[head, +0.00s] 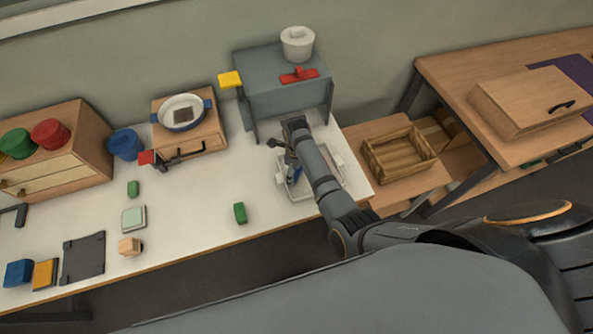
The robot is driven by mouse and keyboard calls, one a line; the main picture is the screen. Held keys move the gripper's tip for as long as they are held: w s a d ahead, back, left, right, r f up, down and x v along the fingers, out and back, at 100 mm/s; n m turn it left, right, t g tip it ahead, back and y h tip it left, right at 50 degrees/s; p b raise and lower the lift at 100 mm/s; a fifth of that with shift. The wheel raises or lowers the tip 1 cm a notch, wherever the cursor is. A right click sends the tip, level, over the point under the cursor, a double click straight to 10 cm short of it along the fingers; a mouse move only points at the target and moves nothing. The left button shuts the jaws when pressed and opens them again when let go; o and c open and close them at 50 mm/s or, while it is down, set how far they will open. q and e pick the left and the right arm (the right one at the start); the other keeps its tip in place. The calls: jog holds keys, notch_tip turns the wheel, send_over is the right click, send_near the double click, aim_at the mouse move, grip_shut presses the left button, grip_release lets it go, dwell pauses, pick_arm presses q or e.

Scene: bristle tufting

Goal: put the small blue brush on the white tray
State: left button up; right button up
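The white tray (334,185) lies at the right end of the white table, partly covered by my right arm. My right gripper (291,161) is over the tray's left part, pointing down. A small blue thing (294,173), likely the small blue brush, shows right at its fingertips. The view is too small and too much covered to tell whether the fingers are closed on it or whether it touches the tray. My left gripper is not in view.
A grey stand (285,98) is just behind the tray, with a white pot (297,44) and a red piece (299,75) on top. A green block (239,213) lies left of the tray. A wooden crate (400,153) is to the right. The table's middle is mostly clear.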

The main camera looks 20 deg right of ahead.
jog(key=shift+r, duration=0.2)
jog(key=shift+r+p, duration=0.3)
jog(key=shift+p, duration=0.05)
pick_arm(q)
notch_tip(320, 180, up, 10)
jog(key=p, duration=0.9)
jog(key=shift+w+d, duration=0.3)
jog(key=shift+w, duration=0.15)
pick_arm(e)
notch_tip(320, 180, up, 11)
jog(key=shift+r, duration=0.2)
